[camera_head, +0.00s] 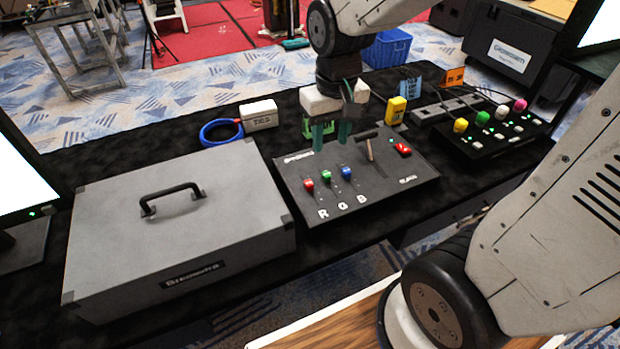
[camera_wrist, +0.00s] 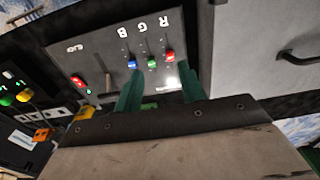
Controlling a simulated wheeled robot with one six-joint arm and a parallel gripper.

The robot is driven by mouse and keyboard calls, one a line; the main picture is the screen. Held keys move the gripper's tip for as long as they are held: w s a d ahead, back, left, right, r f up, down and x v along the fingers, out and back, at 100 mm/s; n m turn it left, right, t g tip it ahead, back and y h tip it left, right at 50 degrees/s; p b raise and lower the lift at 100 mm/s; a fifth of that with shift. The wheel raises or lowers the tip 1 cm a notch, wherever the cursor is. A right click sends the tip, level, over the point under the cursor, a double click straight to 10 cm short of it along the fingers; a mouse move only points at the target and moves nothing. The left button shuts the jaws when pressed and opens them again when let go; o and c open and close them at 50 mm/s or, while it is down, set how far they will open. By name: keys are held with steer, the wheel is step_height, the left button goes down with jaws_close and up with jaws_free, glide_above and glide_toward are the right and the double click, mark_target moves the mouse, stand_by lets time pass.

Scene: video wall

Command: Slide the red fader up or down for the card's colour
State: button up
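The dark fader panel (camera_head: 385,185) lies on the black table, marked R, G and B. The red fader (camera_head: 309,186) is leftmost, with the green fader (camera_head: 327,175) and blue fader (camera_head: 347,173) to its right. In the wrist view the red fader (camera_wrist: 169,57) is on the right of the three. My gripper (camera_head: 331,138) is above the panel's far side, behind the faders. Its two green fingers (camera_wrist: 160,92) are apart with nothing between them. An orange card (camera_head: 453,76) and a blue card-like piece (camera_head: 411,85) stand at the back; which is the task's card is unclear.
A T-handled lever (camera_head: 369,149) and red button (camera_head: 402,149) are on the panel's right. A grey case (camera_head: 175,240) stands close on the left. A console with coloured knobs (camera_head: 500,130) is at right. A yellow box (camera_head: 396,110) is behind the panel.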

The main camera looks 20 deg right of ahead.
glide_above(309, 182)
steer(key=shift+g, duration=0.3)
step_height(309, 182, down, 11)
steer(key=shift+s+r, duration=0.1)
steer(key=shift+s, duration=0.05)
step_height(309, 182, down, 8)
steer(key=shift+f, duration=0.15)
jaws_close()
